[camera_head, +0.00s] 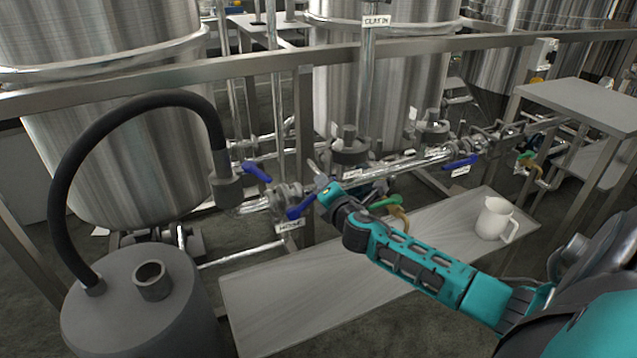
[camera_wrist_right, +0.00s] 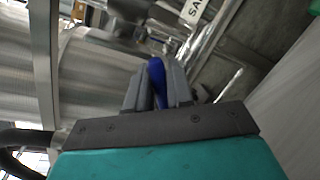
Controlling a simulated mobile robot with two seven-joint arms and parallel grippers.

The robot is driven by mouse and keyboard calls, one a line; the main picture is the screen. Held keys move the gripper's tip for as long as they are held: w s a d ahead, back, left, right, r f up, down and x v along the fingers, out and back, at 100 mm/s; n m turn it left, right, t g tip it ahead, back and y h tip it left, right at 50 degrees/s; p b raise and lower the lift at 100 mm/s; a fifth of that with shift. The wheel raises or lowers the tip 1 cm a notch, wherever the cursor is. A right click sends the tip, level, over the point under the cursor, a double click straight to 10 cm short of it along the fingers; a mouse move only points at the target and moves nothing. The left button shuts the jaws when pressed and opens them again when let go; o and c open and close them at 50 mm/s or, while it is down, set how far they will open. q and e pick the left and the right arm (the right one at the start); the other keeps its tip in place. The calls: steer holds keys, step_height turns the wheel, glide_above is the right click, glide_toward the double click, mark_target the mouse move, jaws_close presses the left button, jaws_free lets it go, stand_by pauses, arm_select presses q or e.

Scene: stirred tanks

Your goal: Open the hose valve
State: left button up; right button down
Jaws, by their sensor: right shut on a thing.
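The hose valve's blue handle (camera_head: 300,208) sits on the pipe just above the white HOSE label (camera_head: 291,226), left of the middle in the head view. My right gripper (camera_head: 316,188) reaches it from the right. In the right wrist view, the blue handle (camera_wrist_right: 157,78) stands between the two grey fingers of my right gripper (camera_wrist_right: 158,92), which are shut on it. The gripper hides part of the handle and the valve body. The black hose (camera_head: 110,115) arches from the grey vessel (camera_head: 135,305) to a fitting beside this valve. My left gripper is not in view.
Other blue handles (camera_head: 257,172) (camera_head: 460,162) and a green handle (camera_head: 384,202) sit along the pipework. A metal frame rail (camera_head: 250,64) crosses above the pipes.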

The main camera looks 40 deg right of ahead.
steer(key=shift+s+d+f+m+y+b, duration=0.1)
steer(key=shift+d+f+m+y+b, duration=0.15)
steer(key=shift+f+m, duration=0.6)
steer(key=shift+s+d+f+m+y+b, duration=0.1)
steer(key=shift+d+f+m+y+b, duration=0.2)
steer(key=shift+f+m, duration=0.5)
steer(key=shift+d+f+m+y+b, duration=0.25)
steer(key=shift+f+m, duration=0.5)
steer(key=shift+f, duration=0.1)
steer(key=c, duration=1.2)
jaws_free()
steer(key=shift+o, duration=0.2)
steer(key=shift+r, duration=0.1)
